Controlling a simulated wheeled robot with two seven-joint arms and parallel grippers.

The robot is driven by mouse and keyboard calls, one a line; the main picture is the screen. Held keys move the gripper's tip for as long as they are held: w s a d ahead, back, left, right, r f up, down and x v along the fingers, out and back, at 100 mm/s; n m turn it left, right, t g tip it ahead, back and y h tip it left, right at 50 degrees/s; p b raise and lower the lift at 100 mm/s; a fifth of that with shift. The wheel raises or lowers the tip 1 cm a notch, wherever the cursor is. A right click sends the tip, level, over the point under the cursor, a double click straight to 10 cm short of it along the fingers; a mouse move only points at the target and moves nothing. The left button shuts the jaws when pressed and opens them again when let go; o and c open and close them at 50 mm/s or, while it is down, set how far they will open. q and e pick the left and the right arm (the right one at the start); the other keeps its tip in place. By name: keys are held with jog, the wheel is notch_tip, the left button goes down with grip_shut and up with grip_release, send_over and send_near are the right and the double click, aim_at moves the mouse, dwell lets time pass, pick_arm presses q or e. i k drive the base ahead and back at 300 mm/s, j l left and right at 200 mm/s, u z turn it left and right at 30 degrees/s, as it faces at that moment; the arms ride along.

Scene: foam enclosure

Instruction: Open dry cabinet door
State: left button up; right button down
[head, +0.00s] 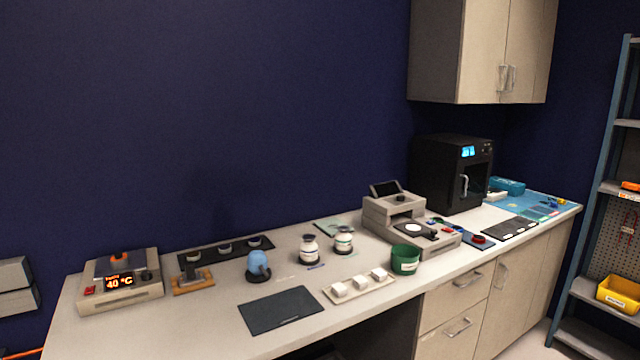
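The dry cabinet (450,174) is a black box standing at the back right of the counter. A small blue display is lit at its upper front. Its door (473,185) faces front-right and looks closed, with a pale upright handle (464,186) near the door's left side. Neither of my grippers shows in the head view, so nothing of mine is seen touching the cabinet.
The counter (200,325) holds a hot plate (121,280), bottles, a green cup (405,258), a white tray and a grey instrument (408,222) just left of the cabinet. Wall cupboards (480,52) hang above. A shelf rack (612,190) stands right.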

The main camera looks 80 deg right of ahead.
aim_at(459, 169)
jog(key=z, duration=3.5)
jog(key=i+l+z, duration=0.1)
jog(key=i, duration=0.35)
